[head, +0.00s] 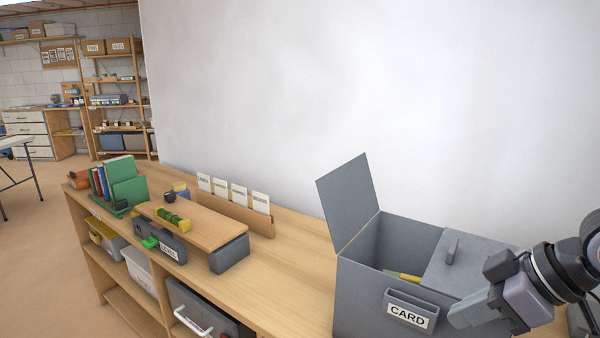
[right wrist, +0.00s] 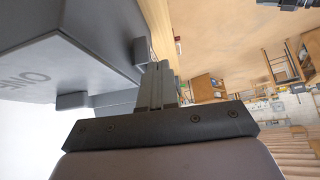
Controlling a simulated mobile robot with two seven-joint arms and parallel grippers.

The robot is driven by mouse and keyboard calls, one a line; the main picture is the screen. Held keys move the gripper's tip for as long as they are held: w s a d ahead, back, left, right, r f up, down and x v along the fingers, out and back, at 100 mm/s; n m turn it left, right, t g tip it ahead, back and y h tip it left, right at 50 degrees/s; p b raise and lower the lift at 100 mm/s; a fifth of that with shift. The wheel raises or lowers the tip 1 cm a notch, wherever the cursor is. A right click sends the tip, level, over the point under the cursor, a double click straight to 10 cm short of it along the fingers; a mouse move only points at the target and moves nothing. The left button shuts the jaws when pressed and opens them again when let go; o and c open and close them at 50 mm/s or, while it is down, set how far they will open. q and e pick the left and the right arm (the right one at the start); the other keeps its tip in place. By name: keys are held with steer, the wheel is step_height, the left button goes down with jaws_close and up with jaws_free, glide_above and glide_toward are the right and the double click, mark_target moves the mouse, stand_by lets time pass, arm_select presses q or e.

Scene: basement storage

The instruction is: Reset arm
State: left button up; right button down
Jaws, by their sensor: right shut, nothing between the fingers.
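My right gripper (head: 472,312) is at the lower right of the head view, in front of the right part of the grey box labelled CARD (head: 362,300). Its fingers also show in the right wrist view (right wrist: 157,84), closed together with nothing between them. In the head view the box's left lid (head: 348,205) stands open and its right lid (head: 470,262) lies closed. A yellow item (head: 408,277) shows inside; most of the inside is hidden. I cannot tell whether the gripper touches the box. My left gripper is not in view.
The wooden bench (head: 285,285) carries a small raised shelf (head: 205,224), a card rack (head: 240,212) and green folders (head: 128,190). A white wall (head: 350,90) stands behind. Storage shelves (head: 118,95) stand far left.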

steer(key=s+a+f+m+h, duration=0.1)
steer(key=s+a+f+m, duration=0.15)
steer(key=f, duration=0.55)
steer(key=s+a+f+m+h, duration=0.15)
steer(key=s+f, duration=0.25)
steer(key=f, duration=0.5)
steer(key=s+d+f+m+h, duration=0.35)
steer(key=s+f, duration=0.45)
steer(key=s, duration=0.5)
steer(key=w+a+f+t+y, duration=0.2)
steer(key=w+f+t, duration=0.3)
steer(key=f, duration=0.3)
steer(key=shift+w+a+f+t, duration=0.35)
steer(key=shift+w+a+t, duration=0.05)
steer(key=shift+w, duration=0.25)
steer(key=shift+d, duration=0.15)
